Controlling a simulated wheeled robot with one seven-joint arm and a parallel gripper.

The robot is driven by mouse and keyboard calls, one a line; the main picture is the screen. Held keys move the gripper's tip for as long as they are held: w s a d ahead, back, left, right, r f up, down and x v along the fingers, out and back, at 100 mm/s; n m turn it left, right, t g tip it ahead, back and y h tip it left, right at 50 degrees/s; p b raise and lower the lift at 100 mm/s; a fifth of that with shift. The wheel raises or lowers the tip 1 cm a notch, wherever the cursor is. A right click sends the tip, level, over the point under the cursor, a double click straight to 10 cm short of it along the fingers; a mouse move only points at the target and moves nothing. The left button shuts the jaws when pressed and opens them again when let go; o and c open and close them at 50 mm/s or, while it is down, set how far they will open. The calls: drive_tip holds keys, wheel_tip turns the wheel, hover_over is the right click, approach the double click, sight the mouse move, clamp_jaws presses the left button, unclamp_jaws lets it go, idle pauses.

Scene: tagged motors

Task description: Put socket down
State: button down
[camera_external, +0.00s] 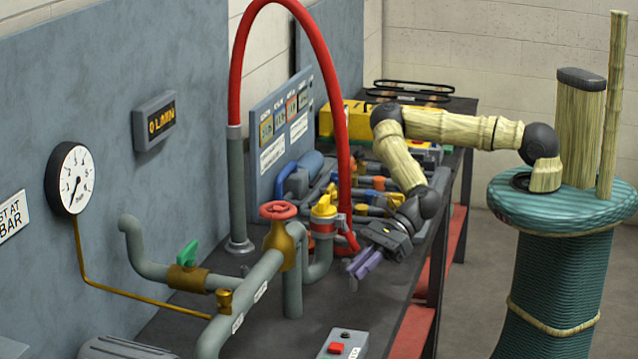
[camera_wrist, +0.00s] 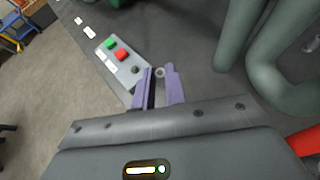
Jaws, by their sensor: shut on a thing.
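My gripper (camera_external: 362,266) reaches over the dark bench with its purple fingers pointing down and to the left. In the wrist view the fingers (camera_wrist: 159,78) are close together, with a small grey round socket (camera_wrist: 160,72) between their tips. The gripper is shut on the socket. In the external view a small dark piece just below the fingertips may be the socket, but it is too small to tell. Whether the socket touches the bench is not clear.
A control box with a red button (camera_external: 343,345) lies at the bench's front, also seen in the wrist view (camera_wrist: 118,60). Grey pipes (camera_external: 250,285), a red-wheeled valve (camera_external: 279,222) and a red hose (camera_external: 335,110) stand left of my gripper. The bench edge lies to its right.

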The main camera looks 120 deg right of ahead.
wheel_tip(320, 180, down, 6)
drive_tip(key=shift+r, duration=0.1)
drive_tip(key=shift+f+p, duration=0.3)
drive_tip(key=shift+f, duration=1.65)
drive_tip(key=c, duration=1.4)
unclamp_jaws()
drive_tip(key=shift+f, duration=0.1)
drive_tip(key=shift+c, duration=0.2)
drive_tip(key=shift+s, duration=0.1)
drive_tip(key=v, duration=1.2)
drive_tip(key=shift+b, duration=0.45)
